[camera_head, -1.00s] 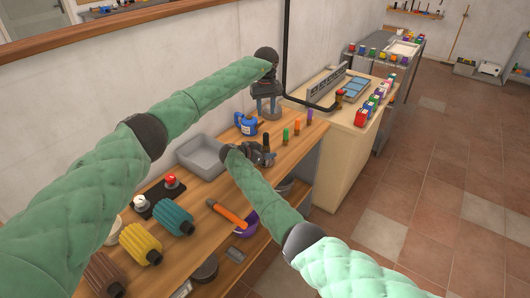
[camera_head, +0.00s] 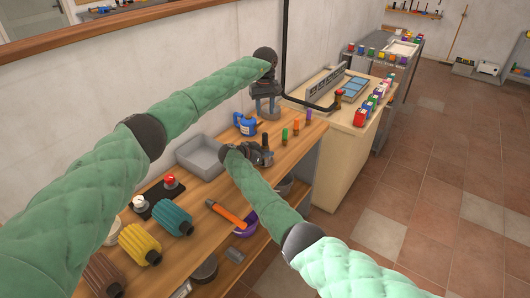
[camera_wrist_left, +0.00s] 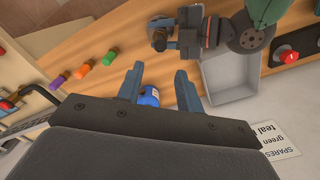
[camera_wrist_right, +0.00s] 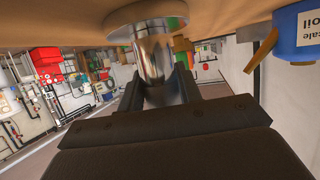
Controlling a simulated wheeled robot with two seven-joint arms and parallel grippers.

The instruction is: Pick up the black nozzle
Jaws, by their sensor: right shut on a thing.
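The black nozzle (camera_head: 265,141) stands upright on the wooden bench, dark in the head view. In the right wrist view it shows as a shiny metal body (camera_wrist_right: 158,60) with a round flange toward the bench top. My right gripper (camera_wrist_right: 160,88) is shut on it, low over the bench; I cannot tell whether it touches the wood. The left wrist view also shows my right gripper (camera_wrist_left: 185,38) from above. My left gripper (camera_head: 267,102) is higher and farther back. Its fingers are apart and empty, pointing down (camera_wrist_left: 158,85).
A blue can (camera_head: 246,123) stands below my left gripper. Green (camera_head: 284,135) and orange (camera_head: 296,127) pieces stand right of the nozzle. A grey tray (camera_head: 200,158) lies to the left. An orange-handled tool (camera_head: 228,214) and ribbed rollers (camera_head: 172,217) lie nearer.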

